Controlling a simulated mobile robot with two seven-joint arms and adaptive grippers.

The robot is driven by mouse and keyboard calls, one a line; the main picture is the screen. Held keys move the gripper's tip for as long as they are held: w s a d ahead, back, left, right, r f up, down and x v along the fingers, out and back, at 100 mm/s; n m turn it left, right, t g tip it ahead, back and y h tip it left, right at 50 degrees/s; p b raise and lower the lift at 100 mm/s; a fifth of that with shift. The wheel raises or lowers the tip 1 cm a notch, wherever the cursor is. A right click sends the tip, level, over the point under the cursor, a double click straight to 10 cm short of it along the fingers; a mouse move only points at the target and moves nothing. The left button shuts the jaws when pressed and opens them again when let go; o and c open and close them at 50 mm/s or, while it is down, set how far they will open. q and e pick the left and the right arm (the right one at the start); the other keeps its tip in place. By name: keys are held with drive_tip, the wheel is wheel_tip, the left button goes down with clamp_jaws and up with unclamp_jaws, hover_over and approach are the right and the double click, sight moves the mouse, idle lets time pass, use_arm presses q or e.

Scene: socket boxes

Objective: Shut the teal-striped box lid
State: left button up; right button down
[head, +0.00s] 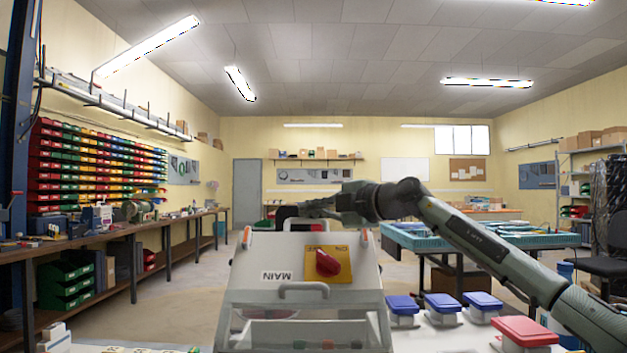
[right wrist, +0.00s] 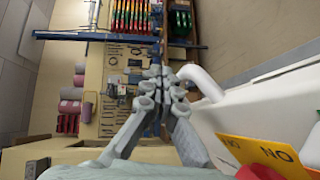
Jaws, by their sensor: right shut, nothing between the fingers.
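A large pale grey box (head: 250,300) stands close in front of me, with a red rotary switch (head: 327,263) on a yellow plate and a label "MAIN". A grey handle (head: 304,288) is on its sloping face, above a clear window. No teal stripe shows on it. My right gripper (head: 292,213) is at the far top edge of this box, partly hidden. In the right wrist view, my right gripper (right wrist: 165,73) is shut and empty, beside a pale curved handle (right wrist: 203,83) on the box. I cannot tell whether they touch. My left gripper is not in view.
Small boxes with blue lids (head: 443,303) and one with a red lid (head: 525,331) stand on the table to the right, under my right arm. Orange-tipped catches (head: 247,238) are at the large box's top corners. A workbench (head: 110,237) runs along the left wall.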

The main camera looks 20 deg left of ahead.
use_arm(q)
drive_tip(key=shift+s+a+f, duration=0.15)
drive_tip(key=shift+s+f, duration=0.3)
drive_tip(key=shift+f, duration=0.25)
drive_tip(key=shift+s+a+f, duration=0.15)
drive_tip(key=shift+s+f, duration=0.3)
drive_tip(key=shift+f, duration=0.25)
use_arm(e)
drive_tip(key=shift+w+a+f, duration=0.2)
drive_tip(key=shift+w+f, duration=0.4)
drive_tip(key=shift+f, duration=0.15)
drive_tip(key=shift+w+a+f, duration=0.15)
drive_tip(key=shift+w+f, duration=0.45)
drive_tip(key=shift+f, duration=0.15)
drive_tip(key=shift+w+a+f, duration=0.2)
drive_tip(key=shift+w+f, duration=0.4)
drive_tip(key=shift+f, duration=0.15)
